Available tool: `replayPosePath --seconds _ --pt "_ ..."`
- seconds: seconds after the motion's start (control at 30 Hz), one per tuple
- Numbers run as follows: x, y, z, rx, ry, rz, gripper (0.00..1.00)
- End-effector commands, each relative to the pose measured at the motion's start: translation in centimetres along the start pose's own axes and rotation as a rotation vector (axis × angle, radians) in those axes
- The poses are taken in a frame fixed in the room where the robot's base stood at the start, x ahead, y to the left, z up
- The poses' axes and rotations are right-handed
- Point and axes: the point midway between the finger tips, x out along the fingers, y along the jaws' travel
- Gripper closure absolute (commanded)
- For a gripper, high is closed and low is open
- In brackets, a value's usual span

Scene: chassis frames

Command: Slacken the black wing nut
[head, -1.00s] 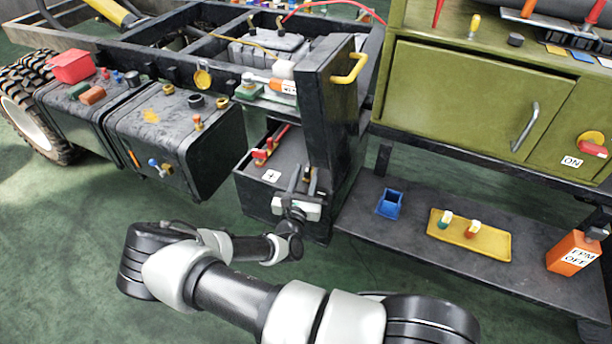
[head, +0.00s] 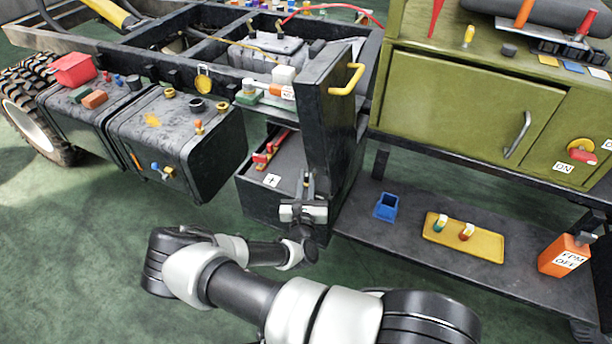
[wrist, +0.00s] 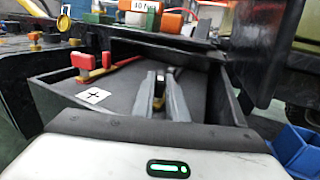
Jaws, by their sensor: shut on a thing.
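My gripper (head: 306,180) reaches over the front of the open black battery box (head: 262,205), under the truck frame. In the wrist view its two grey fingers (wrist: 164,84) are close together, pinched on a small dark piece, the black wing nut (wrist: 170,72), which the fingers mostly hide. A bit of brass (wrist: 158,102) shows between the fingers, below the nut. How far the nut sits along its stud cannot be seen.
Left in the box is a red clamp (wrist: 82,61) by a plus label (wrist: 94,95). A lower shelf holds a blue bin (head: 386,207) and a yellow tray (head: 462,240).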

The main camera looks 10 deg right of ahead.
Motion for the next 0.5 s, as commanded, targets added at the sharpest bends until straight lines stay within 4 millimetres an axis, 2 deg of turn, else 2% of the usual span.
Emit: replayPosePath --seconds 0.13,0.17,0.27,0.5 --pt "0.01 -0.05 0.02 0.0 -0.003 -0.002 1.0" --pt "0.01 -0.05 0.02 0.0 -0.003 -0.002 0.86" --pt "0.0 -0.05 0.02 0.0 -0.002 -0.002 0.69" --pt "0.0 -0.02 -0.01 0.001 -0.002 -0.002 0.69"
